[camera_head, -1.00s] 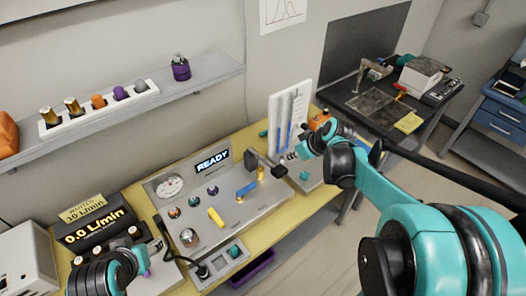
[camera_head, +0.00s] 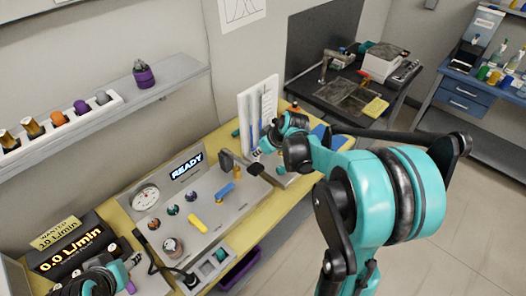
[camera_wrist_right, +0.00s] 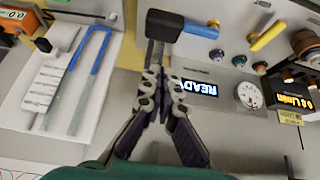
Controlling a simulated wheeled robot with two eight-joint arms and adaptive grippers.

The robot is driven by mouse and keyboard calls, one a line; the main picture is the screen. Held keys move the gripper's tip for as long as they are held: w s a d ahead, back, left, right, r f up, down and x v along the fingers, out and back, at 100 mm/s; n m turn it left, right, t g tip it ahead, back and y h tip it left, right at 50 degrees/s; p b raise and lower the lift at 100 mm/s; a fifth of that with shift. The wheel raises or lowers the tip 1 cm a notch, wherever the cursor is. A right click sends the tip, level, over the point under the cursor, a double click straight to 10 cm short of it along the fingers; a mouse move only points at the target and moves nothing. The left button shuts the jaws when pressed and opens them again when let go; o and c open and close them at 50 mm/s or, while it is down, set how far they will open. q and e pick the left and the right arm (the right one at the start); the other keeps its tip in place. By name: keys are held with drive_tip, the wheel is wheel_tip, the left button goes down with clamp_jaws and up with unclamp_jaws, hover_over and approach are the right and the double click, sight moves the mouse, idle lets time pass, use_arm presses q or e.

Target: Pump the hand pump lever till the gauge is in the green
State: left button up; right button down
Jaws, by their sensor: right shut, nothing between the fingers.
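The hand pump shows as a dark upright block (camera_head: 225,160) at the back right of the grey panel, with a black lever handle (camera_head: 260,169) pointing right. In the right wrist view a black block on a dark bar (camera_wrist_right: 163,25) stands just beyond the fingertips. My right gripper (camera_head: 257,153) is shut and empty, close behind the lever handle; I cannot tell whether they touch. The round white gauge (camera_head: 145,197) is at the panel's left; it also shows in the right wrist view (camera_wrist_right: 249,95). Its needle is too small to read. My left gripper (camera_head: 133,261) is at lower left, its fingers unclear.
A READY display (camera_head: 187,165), several knobs, a yellow handle (camera_head: 197,224) and a blue handle (camera_head: 225,191) are on the panel. A white board with blue tubes (camera_head: 257,112) stands behind my right gripper. A shelf (camera_head: 182,72) runs along the wall.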

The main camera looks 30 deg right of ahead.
sight(251, 165)
drive_tip(key=f, duration=0.3)
drive_tip(key=w+f+b, duration=0.1)
drive_tip(key=f, duration=0.1)
drive_tip(key=shift+a+f, duration=0.15)
drive_tip(key=shift+f, duration=0.1)
drive_tip(key=shift+s+f, duration=0.15)
drive_tip(key=shift+f, duration=0.3)
drive_tip(key=f+t+b, duration=0.1)
drive_tip(key=f+b, duration=0.2)
drive_tip(key=b, duration=0.1)
drive_tip(key=s+f+t+y+b, duration=0.1)
drive_tip(key=f+b, duration=0.3)
drive_tip(key=b, duration=0.1)
drive_tip(key=f+t+b, duration=0.2)
drive_tip(key=f+b, duration=0.1)
drive_tip(key=b, duration=0.1)
drive_tip(key=shift+s+d+f+b, duration=0.2)
drive_tip(key=shift+s+d+b, duration=0.1)
drive_tip(key=shift+s+b, duration=0.1)
drive_tip(key=shift+w+f+b, duration=0.15)
drive_tip(key=shift+f+b, duration=0.7)
drive_tip(key=shift+f, duration=0.1)
drive_tip(key=shift+s+a+f, duration=0.15)
drive_tip(key=shift+s, duration=0.05)
